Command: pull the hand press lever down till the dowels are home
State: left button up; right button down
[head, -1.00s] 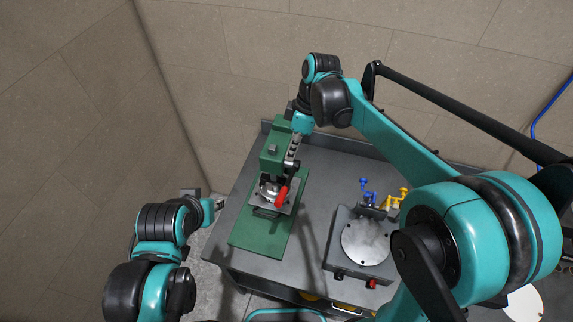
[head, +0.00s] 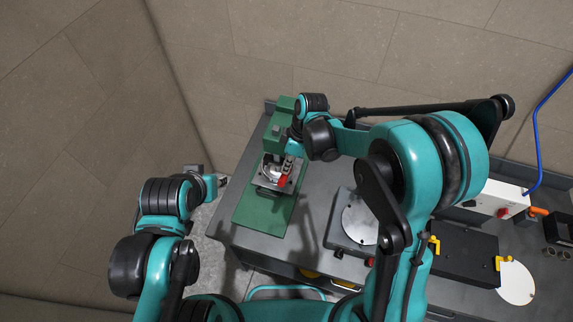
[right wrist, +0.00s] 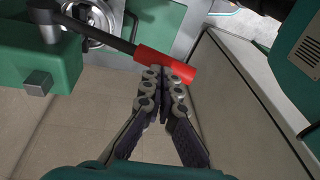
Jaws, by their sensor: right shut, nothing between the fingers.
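The green hand press (head: 280,129) stands on a green base plate (head: 260,214) at the left of the bench. Its lever has a red grip (head: 282,182) over the round metal work area (head: 268,173). In the right wrist view, the red grip (right wrist: 166,64) sits on a black rod (right wrist: 98,30). My right gripper (right wrist: 163,72) has its fingers shut together, empty, right at the red grip, overlapping it in the picture; contact is unclear. It also shows in the head view (head: 287,170). The dowels cannot be made out. My left gripper (head: 221,181) is beside the bench's left edge, its jaws too small to read.
A grey block with a round metal plate (head: 359,222) is right of the press, partly behind my right arm. A black box with yellow clips (head: 464,254) and a white box with a red knob (head: 496,199) stand farther right. A wall closes the back.

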dwell(0.3)
jog(key=s+a+f+t+h+b, duration=0.1)
jog(key=s+f+t+b, duration=0.2)
jog(key=f+b, duration=0.5)
jog(key=shift+f+t+b, duration=0.3)
jog(key=shift+t+b, duration=0.1)
jog(key=shift+b, duration=0.55)
jog(key=shift+s+r, duration=0.1)
